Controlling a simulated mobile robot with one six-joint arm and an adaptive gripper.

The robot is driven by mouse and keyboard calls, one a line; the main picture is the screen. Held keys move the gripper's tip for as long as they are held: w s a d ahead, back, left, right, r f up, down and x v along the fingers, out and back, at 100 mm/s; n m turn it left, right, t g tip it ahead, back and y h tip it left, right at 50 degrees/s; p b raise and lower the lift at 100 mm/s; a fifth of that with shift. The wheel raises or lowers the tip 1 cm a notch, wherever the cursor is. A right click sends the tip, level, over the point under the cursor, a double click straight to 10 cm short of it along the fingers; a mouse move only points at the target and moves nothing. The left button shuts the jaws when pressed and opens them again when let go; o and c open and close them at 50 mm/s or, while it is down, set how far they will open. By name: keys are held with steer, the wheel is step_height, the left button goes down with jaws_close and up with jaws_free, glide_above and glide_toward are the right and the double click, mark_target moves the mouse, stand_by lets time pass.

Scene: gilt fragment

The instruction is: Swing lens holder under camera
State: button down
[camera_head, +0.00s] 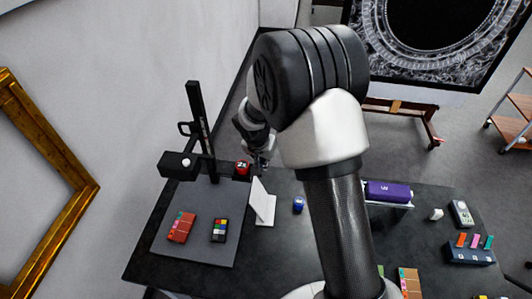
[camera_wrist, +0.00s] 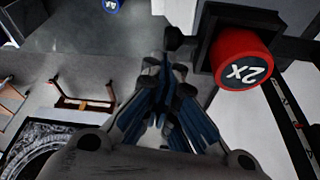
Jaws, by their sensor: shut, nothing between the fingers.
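A red cylinder marked 2X (camera_head: 242,168) sits beside the black camera (camera_head: 178,165) on the upright black column (camera_head: 199,118). In the wrist view the red 2X cylinder (camera_wrist: 240,61) sits in a black square holder (camera_wrist: 236,22) at the upper right. My gripper (camera_head: 263,163) is just right of the red cylinder in the head view. In the wrist view my gripper (camera_wrist: 168,78) is shut and empty, its tips left of the holder near a small dark knob (camera_wrist: 175,38). I cannot tell whether they touch the knob.
A grey baseboard (camera_head: 205,205) under the column bears a red block (camera_head: 181,227) and a colour chart (camera_head: 220,230). A white panel (camera_head: 262,203) stands right of it, then a blue cylinder (camera_head: 298,204). A purple roll (camera_head: 388,191) lies right of my arm.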

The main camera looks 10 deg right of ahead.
steer(key=shift+s+a, duration=0.15)
steer(key=shift+s+b, duration=0.15)
steer(key=shift+b, duration=0.15)
